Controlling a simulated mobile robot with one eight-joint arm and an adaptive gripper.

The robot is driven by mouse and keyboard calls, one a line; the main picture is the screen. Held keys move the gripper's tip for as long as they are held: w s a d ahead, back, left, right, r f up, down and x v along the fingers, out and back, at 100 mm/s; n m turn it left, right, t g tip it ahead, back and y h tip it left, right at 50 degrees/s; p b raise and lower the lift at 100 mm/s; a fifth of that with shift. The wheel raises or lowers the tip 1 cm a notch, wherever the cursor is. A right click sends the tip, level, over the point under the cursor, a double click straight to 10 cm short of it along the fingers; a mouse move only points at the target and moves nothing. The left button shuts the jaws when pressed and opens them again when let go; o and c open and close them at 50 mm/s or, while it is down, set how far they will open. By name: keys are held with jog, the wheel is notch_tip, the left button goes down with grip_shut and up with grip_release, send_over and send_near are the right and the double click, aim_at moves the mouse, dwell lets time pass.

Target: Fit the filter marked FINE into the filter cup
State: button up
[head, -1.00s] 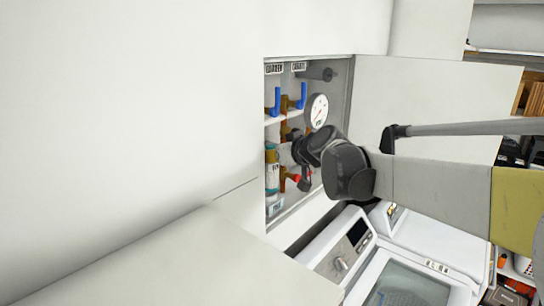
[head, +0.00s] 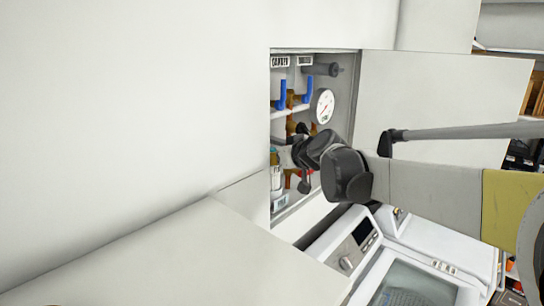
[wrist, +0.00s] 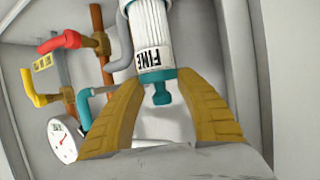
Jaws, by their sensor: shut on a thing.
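The filter marked FINE (wrist: 149,30) is a white ribbed cylinder with a teal end band and a teal knob in the wrist view. Its lettering appears upside down there. My gripper (wrist: 160,80) has its two yellow-brown fingers on either side of the filter's teal end and is shut on it. In the head view my dark gripper (head: 308,152) reaches into the open wall cabinet. A pale cylinder (head: 275,178) shows just left of it, partly covered. I cannot tell the filter cup apart or whether the filter's far end is inside it.
A gauge (head: 325,106), blue handles (head: 281,94) and copper pipes crowd the cabinet. The wrist view shows a red handle (wrist: 58,42) and a yellow handle (wrist: 40,92) close by. The open cabinet door (head: 440,100) stands right; a white machine (head: 350,245) is below.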

aim_at(276, 168)
jog(key=shift+f+b, duration=1.3)
jog(key=shift+f, duration=0.55)
jog(key=o, duration=1.4)
jog(key=shift+o, duration=0.2)
